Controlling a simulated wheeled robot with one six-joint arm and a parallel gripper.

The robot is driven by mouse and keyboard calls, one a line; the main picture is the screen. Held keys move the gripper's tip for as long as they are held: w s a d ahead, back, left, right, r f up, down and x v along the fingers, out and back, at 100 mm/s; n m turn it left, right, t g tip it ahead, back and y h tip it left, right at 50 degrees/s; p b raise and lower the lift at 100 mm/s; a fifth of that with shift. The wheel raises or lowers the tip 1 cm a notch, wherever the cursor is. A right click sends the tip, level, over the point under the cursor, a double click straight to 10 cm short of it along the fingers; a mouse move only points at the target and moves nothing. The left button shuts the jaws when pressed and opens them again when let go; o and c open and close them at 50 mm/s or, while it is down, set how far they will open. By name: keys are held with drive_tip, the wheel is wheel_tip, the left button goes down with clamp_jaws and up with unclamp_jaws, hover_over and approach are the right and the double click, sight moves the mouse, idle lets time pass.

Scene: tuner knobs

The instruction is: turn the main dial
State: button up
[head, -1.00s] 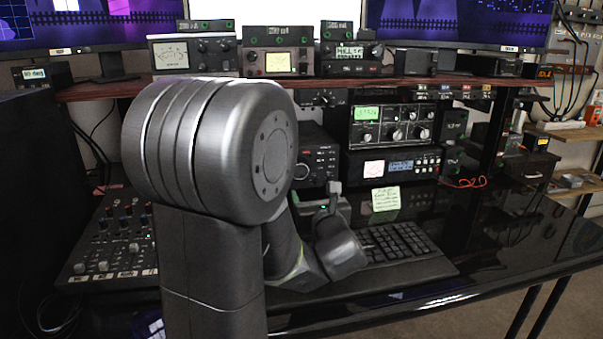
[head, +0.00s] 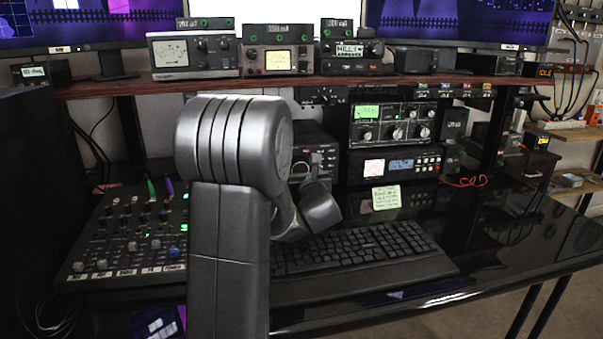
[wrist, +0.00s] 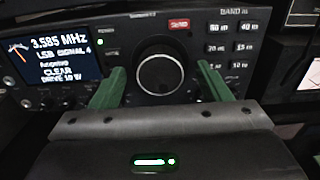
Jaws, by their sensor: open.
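The main dial (wrist: 160,75) is a large round black knob with a pale rim on the front of a black radio (wrist: 190,30) in the wrist view. My gripper (wrist: 165,73) has its green fingers apart, one on each side of the dial. The fingertips reach toward the panel at the dial's left and right edges. I cannot tell whether they touch the knob. In the head view, my arm hides the gripper and part of a black radio (head: 325,158) behind it.
A lit display (wrist: 52,55) reading 3.585 MHz is left of the dial. Band buttons (wrist: 230,45) are to its right. In the head view, a keyboard (head: 365,245) lies below my arm and a mixer (head: 125,235) sits at left. A shelf (head: 110,88) with instruments runs above.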

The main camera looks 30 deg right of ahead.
drive_tip(key=shift+c, duration=0.4)
drive_tip(key=c, duration=0.9)
drive_tip(key=shift+m+b, duration=0.3)
drive_tip(key=shift+b, duration=0.1)
